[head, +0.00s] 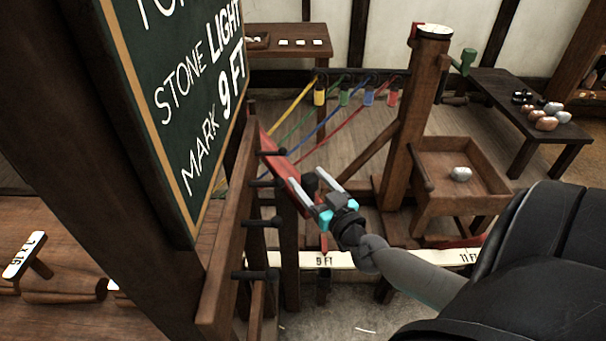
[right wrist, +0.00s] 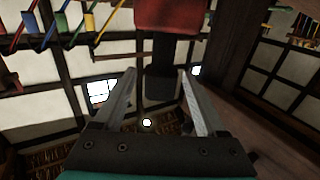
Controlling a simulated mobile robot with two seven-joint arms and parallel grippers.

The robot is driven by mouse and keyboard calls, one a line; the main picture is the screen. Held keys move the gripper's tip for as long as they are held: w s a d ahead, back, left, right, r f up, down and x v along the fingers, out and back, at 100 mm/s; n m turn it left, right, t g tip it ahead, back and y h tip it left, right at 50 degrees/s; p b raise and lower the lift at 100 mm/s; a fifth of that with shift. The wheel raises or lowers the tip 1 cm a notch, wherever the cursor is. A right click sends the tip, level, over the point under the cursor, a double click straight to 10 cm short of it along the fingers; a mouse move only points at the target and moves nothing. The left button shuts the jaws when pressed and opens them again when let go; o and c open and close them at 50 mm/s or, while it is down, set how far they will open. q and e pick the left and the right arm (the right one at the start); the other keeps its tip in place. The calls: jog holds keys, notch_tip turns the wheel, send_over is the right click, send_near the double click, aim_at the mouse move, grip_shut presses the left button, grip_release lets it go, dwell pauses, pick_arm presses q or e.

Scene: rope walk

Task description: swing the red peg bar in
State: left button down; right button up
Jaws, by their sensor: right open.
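The red peg bar (head: 286,172) slants down to the right from the wooden post beside the chalkboard in the head view. Its red end shows at the top of the right wrist view (right wrist: 168,16), with a dark knob (right wrist: 160,84) below it. My right gripper (head: 308,181) is open at the bar's near end. In the right wrist view its two fingers (right wrist: 158,72) stand on either side of the dark knob, with gaps showing, so it does not grip it. My left gripper is in neither view.
The chalkboard (head: 165,75) fills the upper left. Dark pegs (head: 256,275) stick out from the wooden frame. Coloured ropes run to hanging weights (head: 344,97) behind. A marked white strip (head: 345,260) crosses below. A wooden tray (head: 445,160) with a stone (head: 461,174) stands at right.

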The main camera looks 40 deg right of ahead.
jog(key=shift+w+d, duration=0.15)
jog(key=shift+w, duration=0.7)
jog(key=shift+w+d, duration=0.15)
jog(key=shift+w, duration=0.65)
grip_shut()
